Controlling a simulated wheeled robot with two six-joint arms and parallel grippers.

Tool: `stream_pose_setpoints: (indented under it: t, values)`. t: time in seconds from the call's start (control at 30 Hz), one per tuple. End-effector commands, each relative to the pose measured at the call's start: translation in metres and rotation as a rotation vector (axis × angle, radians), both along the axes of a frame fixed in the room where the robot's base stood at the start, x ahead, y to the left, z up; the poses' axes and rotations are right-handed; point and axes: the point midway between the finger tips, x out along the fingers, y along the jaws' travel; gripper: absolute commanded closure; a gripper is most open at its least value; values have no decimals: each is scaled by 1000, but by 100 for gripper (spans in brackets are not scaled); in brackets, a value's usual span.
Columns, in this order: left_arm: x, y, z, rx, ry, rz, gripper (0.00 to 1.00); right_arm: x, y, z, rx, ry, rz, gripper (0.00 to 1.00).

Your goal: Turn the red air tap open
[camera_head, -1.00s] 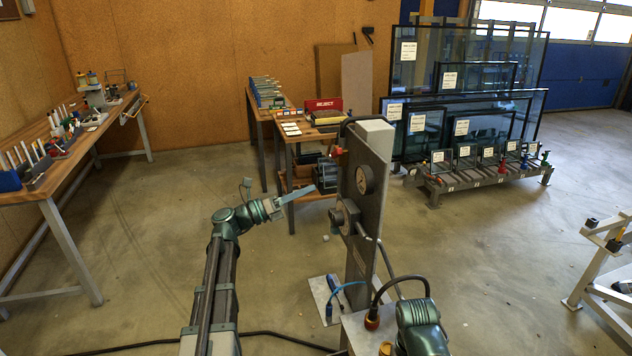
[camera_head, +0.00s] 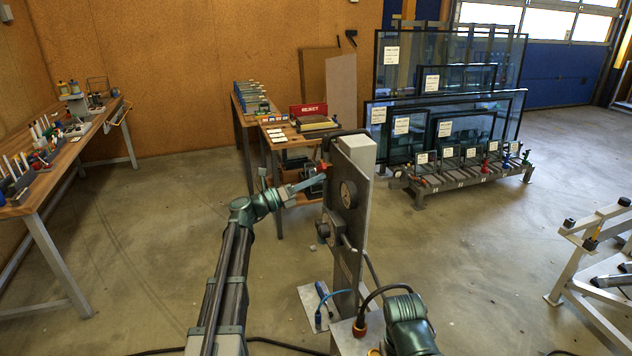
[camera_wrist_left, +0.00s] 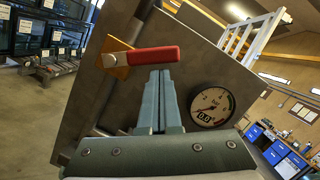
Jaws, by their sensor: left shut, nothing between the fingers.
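The red air tap (camera_head: 322,167) sits high on the left side of the upright grey panel (camera_head: 354,250). In the left wrist view its red lever (camera_wrist_left: 142,56) lies roughly sideways, with a brass-coloured body at its left end. My left gripper (camera_head: 322,178) is shut and empty, its tips right at the lever. In the left wrist view the shut fingers (camera_wrist_left: 160,74) point at the lever's right half from below; whether they touch I cannot tell. A round gauge (camera_wrist_left: 212,107) showing 0.0 sits to the right. My right arm's gripper is out of view.
A black hose curves over the panel top. Workbenches (camera_head: 60,185) stand at left, a small table (camera_head: 275,142) behind, and glass panes (camera_head: 450,75) in racks at back right.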

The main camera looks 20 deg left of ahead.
Motion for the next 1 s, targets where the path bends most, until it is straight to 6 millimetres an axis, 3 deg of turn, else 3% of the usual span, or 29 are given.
stream_pose_setpoints:
  t: [1.0]
  values:
    - [1,1,8,-72,101,-1,100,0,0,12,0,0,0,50]
